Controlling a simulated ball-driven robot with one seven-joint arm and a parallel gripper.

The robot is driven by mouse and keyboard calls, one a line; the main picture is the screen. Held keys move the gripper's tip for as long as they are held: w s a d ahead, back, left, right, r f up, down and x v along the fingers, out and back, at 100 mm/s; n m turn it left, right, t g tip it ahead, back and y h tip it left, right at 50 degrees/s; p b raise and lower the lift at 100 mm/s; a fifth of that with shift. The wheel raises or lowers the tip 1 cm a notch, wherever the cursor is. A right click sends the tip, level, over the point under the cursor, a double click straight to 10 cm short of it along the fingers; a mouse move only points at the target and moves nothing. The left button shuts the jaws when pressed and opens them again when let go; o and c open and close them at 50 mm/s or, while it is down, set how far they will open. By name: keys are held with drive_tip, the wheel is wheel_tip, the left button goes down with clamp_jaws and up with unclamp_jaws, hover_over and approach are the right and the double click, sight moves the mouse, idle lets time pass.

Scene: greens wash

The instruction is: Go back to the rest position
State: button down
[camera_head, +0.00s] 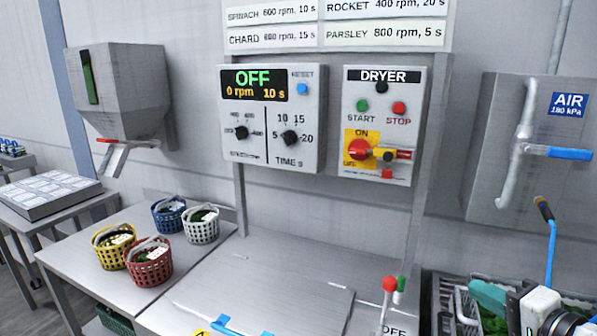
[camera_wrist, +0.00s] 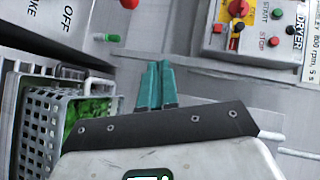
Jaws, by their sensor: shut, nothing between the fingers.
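My gripper (camera_wrist: 157,84) shows its two teal fingers side by side and closed in the wrist view, with nothing between them. The black plate and white wrist body lie below them in the picture. In the head view my gripper (camera_head: 487,296) is at the lower right, over or in front of the grey crate (camera_head: 441,301); I cannot tell how close it is. In the wrist view the grey crate (camera_wrist: 36,133) with green leaves (camera_wrist: 95,112) stands left of the fingers, apart from them.
The control panel (camera_head: 273,152) reads OFF, 0 rpm, 10 s. The dryer panel (camera_head: 382,162) hangs beside it. A red-knobbed lever (camera_head: 388,290) stands left of the crate. Yellow, red, blue and white baskets stand on the left table (camera_head: 66,255). A blue-handled air pipe (camera_head: 530,150) is at right.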

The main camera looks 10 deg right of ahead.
drive_tip(key=s+a+f+n+g, duration=0.2)
drive_tip(key=f, duration=0.4)
drive_tip(key=s+a+f+n+g, duration=0.2)
drive_tip(key=s+f+g, duration=0.1)
drive_tip(key=f, duration=0.4)
drive_tip(key=s+a+f+n+g+h, duration=0.1)
drive_tip(key=s+a+f+n+g, duration=0.2)
drive_tip(key=s+f, duration=0.6)
drive_tip(key=s+a+f+n+g+h, duration=0.1)
drive_tip(key=s+a+f+n+g, duration=0.3)
drive_tip(key=s+f, duration=0.4)
drive_tip(key=s+n+g, duration=0.1)
drive_tip(key=s+n, duration=0.1)
drive_tip(key=s, duration=0.3)
drive_tip(key=shift+a+f+n+g, duration=0.15)
drive_tip(key=shift+f+n+g, duration=0.2)
drive_tip(key=shift+n+g, duration=0.05)
drive_tip(key=shift+w, duration=0.1)
